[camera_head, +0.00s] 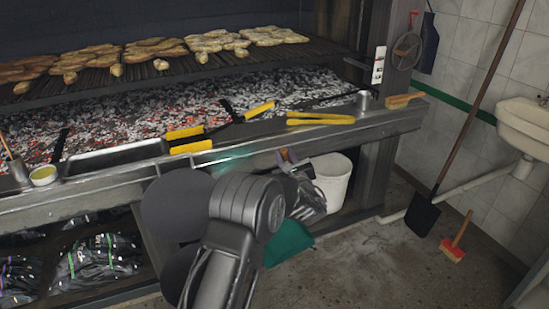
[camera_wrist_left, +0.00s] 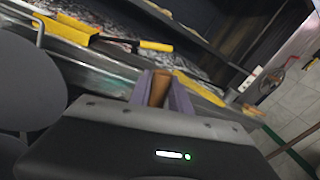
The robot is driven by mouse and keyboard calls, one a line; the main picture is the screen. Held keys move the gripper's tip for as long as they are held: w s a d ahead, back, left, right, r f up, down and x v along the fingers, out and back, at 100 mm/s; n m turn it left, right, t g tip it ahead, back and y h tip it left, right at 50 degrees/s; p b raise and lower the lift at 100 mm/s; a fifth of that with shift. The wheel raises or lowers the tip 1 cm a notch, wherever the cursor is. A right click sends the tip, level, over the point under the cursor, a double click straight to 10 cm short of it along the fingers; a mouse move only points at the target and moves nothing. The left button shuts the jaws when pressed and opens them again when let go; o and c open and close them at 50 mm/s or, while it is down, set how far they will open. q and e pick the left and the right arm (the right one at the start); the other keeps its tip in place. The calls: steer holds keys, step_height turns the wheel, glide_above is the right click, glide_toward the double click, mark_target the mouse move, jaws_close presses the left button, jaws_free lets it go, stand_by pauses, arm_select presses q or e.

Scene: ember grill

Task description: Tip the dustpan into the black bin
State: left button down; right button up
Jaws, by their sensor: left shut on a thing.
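My left gripper (camera_head: 287,156) is in front of the grill's metal ledge. In the left wrist view its two grey-purple fingers (camera_wrist_left: 161,92) are shut on a brown handle (camera_wrist_left: 160,88). A teal, flat-sided thing, which looks like the dustpan (camera_head: 289,243), shows below the gripper, partly hidden behind my left arm. Its join to the brown handle is hidden. I cannot pick out a black bin with certainty. My right gripper is not in view.
A white bucket (camera_head: 333,182) stands just right of my left gripper, under the ledge. The ledge holds yellow-handled tools (camera_head: 320,119) and a wooden brush (camera_head: 404,100). A shovel (camera_head: 423,214) and a red brush (camera_head: 453,250) are at the right. Floor between is clear.

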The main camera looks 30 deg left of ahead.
arm_select(q)
steer(key=w+d+f+m, duration=0.1)
steer(key=w+d+f, duration=0.1)
steer(key=w+d, duration=0.3)
steer(key=w+b, duration=0.1)
steer(key=w, duration=0.1)
steer(key=shift+w+d+m, duration=0.15)
steer(key=shift+w+m, duration=0.15)
steer(key=shift+w, duration=0.05)
steer(key=shift+d, duration=0.1)
